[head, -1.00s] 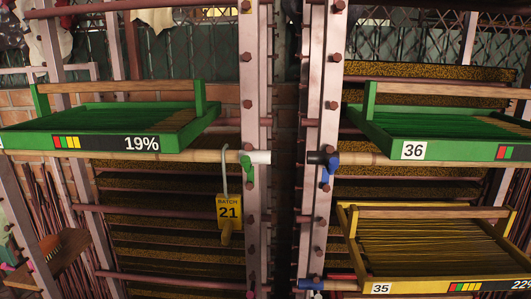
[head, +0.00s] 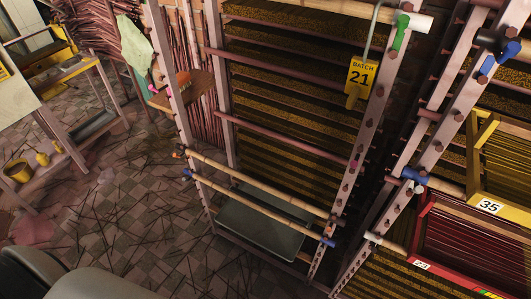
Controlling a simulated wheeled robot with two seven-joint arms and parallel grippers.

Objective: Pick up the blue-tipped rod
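Two light bamboo rods lie across the lower front of the left rack. The lower one is a blue-tipped rod (head: 258,207), with blue at its left end and at its right end by the rack post. The upper rod (head: 258,185) runs almost parallel just above it. Neither of my grippers shows in the head view.
A grey tray (head: 262,232) sits low behind the rods. A yellow "Batch 21" tag (head: 361,76) hangs on the rack. Yellow tray 35 (head: 487,206) and a red tray (head: 422,266) are at right. The tiled floor (head: 130,205) at left is littered with thin sticks.

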